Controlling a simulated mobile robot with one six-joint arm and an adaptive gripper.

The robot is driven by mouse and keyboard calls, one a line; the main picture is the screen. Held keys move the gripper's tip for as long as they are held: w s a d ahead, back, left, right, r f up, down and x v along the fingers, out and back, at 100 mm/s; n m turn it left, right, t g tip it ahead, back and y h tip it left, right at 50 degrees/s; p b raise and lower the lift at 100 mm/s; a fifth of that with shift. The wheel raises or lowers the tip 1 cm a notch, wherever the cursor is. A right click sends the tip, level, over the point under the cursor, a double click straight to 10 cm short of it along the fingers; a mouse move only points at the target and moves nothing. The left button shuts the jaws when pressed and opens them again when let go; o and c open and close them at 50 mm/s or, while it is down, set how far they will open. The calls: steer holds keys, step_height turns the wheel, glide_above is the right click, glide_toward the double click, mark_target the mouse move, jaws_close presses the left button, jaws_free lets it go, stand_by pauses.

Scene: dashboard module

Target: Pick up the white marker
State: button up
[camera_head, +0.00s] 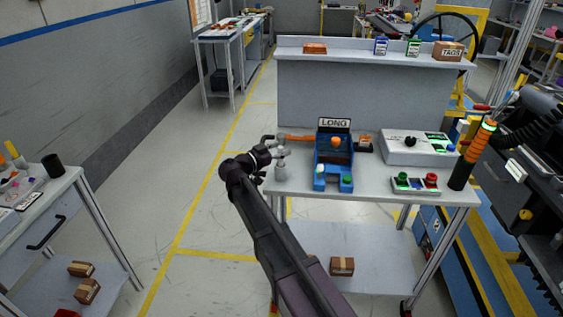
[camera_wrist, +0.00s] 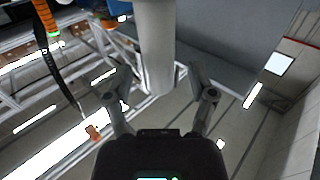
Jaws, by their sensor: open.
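A pale grey-white cylinder (camera_head: 281,172) stands at the left edge of the grey table, beside the blue LONG box. It may be the white marker, but I cannot tell for sure. In the wrist view a pale cylinder (camera_wrist: 154,45) comes down from the top edge, its end near the space between my fingers. My gripper (camera_head: 280,150) is at the table's left side, close to the cylinder. In the wrist view my gripper (camera_wrist: 155,90) has its fingers spread apart, with nothing clamped. I cannot tell whether the fingers touch the cylinder.
The blue LONG box (camera_head: 333,160) has an orange knob. An orange bar (camera_head: 298,138) lies behind my gripper. Floor left of the table is clear.

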jaws_close()
steer(key=shift+r, duration=0.2)
step_height(320, 180, up, 10)
steer(key=p, duration=1)
steer(key=shift+f, duration=0.2)
stand_by(0.7)
step_height(320, 180, up, 19)
steer(key=p, duration=1.8)
steer(key=shift+f+p, duration=0.2)
steer(key=shift+p, duration=0.1)
steer(key=shift+d, duration=0.1)
